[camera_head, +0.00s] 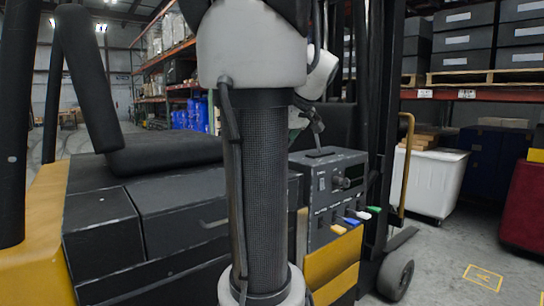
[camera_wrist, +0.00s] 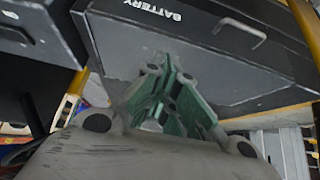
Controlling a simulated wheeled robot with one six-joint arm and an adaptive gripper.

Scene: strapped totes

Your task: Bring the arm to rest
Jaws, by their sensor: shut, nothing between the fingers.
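My gripper (camera_wrist: 164,72) is in the middle of the wrist view, its green-padded fingers drawn together and empty. It points towards a dark panel marked BATTERY (camera_wrist: 200,55), which has a pale handle. Whether the fingertips touch the panel cannot be told. In the head view my arm stands upright in the centre and hides much of what lies behind it. Only a small part of the wrist end shows to the right of it, just above the grey control console (camera_head: 335,190).
A forklift with a black seat (camera_head: 160,153) and yellow body is close in front. Its console has coloured levers (camera_head: 355,218). A white bin (camera_head: 430,180), a red bin (camera_head: 522,210) and a rack (camera_head: 480,93) with dark totes stand at right. Some floor (camera_head: 440,262) is clear.

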